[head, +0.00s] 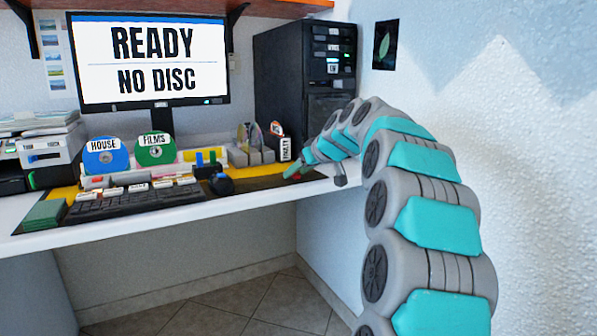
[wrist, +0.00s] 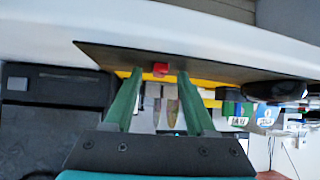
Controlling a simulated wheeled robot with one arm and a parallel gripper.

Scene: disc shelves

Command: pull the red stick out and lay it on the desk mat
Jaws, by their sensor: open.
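A small red block, which looks like the red stick (wrist: 160,69), shows in the wrist view against the dark desk mat (wrist: 105,53). It appears to lie on the mat, between and just beyond my fingertips. My gripper (wrist: 160,73) has its two green fingers apart, with a gap on both sides of the red piece. In the head view my gripper (head: 292,172) is low over the right end of the mat (head: 243,185), and the red stick cannot be made out there. The wrist view is upside down.
A keyboard (head: 135,201) and dark mouse (head: 222,185) lie left of my gripper. A disc rack (head: 250,155) and black tower (head: 300,80) stand behind. The monitor (head: 150,60) reads "READY NO DISC". The white desk edge (head: 180,220) runs along the front.

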